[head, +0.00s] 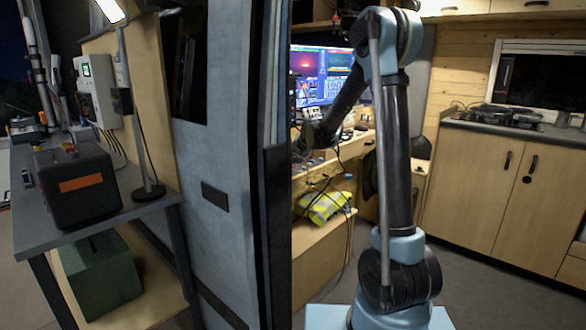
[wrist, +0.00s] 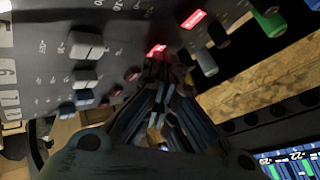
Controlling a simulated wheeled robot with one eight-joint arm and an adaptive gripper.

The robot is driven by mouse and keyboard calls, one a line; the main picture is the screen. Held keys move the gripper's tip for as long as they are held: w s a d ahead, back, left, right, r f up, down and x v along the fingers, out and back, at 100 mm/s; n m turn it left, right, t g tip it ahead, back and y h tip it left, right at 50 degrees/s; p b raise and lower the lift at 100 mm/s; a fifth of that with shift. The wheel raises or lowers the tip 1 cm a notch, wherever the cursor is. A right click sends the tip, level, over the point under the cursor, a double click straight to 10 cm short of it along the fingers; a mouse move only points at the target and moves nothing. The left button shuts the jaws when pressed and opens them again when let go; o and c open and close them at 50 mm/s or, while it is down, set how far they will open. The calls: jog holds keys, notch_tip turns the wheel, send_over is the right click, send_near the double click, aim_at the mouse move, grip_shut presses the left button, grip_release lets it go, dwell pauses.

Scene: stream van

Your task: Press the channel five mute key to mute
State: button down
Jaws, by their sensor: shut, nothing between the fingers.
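In the wrist view a dark mixer panel (wrist: 125,45) with white markings fills the upper left. A red-lit key (wrist: 157,50) shows right at the tips of my gripper (wrist: 158,70). My gripper is shut and empty; whether it touches the key I cannot tell. A second red-lit key (wrist: 193,19) is further up and right. Several unlit reddish keys lie left of the fingertips. I cannot read which key belongs to channel five. In the head view my gripper (head: 312,138) is small and dark over the desk, and the keys are too small to see.
Fader caps (wrist: 87,46) and a dark knob (wrist: 206,62) stand close to the fingers. A wooden edge (wrist: 255,85) borders the panel. In the head view, a lit monitor (head: 318,75) is behind the desk, and a van wall (head: 215,160) stands left of my arm.

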aim_at(294, 165)
jog(key=shift+r, duration=0.8)
jog(key=shift+r, duration=0.1)
jog(key=shift+r, duration=2.45)
